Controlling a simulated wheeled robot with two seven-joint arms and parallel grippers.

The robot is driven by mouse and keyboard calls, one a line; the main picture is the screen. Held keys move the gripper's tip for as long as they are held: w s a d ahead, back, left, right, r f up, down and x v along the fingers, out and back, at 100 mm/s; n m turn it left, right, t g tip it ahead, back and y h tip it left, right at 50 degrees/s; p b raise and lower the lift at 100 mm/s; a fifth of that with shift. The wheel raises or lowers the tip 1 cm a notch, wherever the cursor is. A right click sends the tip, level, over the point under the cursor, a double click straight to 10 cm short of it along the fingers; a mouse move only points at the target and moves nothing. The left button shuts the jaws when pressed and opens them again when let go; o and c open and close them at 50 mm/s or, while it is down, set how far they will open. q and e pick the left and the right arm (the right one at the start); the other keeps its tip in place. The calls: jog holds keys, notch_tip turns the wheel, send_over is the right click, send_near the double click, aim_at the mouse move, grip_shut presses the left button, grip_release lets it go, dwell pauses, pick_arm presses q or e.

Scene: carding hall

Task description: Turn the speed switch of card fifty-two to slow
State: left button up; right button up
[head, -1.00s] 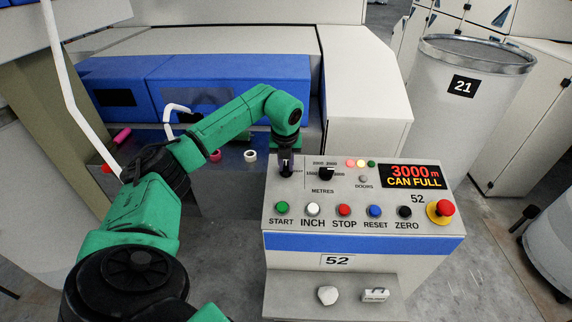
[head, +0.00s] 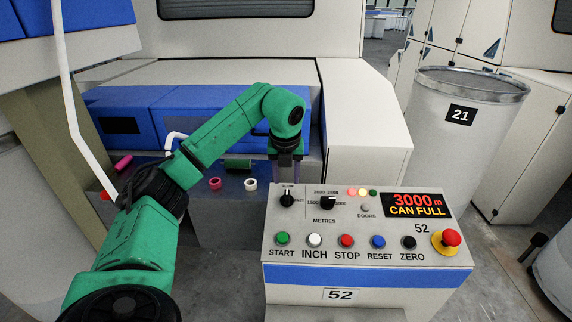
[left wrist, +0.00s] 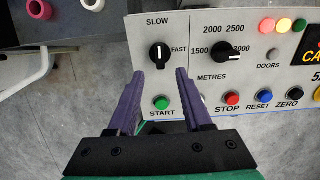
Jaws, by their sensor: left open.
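The control panel (head: 356,263) is marked 52. Its speed switch (head: 287,198) is a black knob at the upper left. In the left wrist view the speed switch (left wrist: 160,56) has its white pointer straight up toward SLOW, with FAST to its right. My left gripper (head: 286,176) hangs at the panel's back edge, behind the switch and apart from it. In the left wrist view its purple fingers (left wrist: 157,74) are spread and empty, with the knob showing beyond and between their tips. My right gripper is not in view.
The metres selector (head: 327,202) is right of the switch. A row of buttons, including green START (head: 283,238), runs below. A red emergency stop (head: 451,238) is at the right. Can 21 (head: 461,135) stands behind right, the blue-covered machine (head: 215,110) behind left.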

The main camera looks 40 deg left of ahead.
pick_arm(q)
jog(key=v, duration=0.6)
jog(key=shift+r, duration=0.35)
jog(key=shift+s+d, duration=0.1)
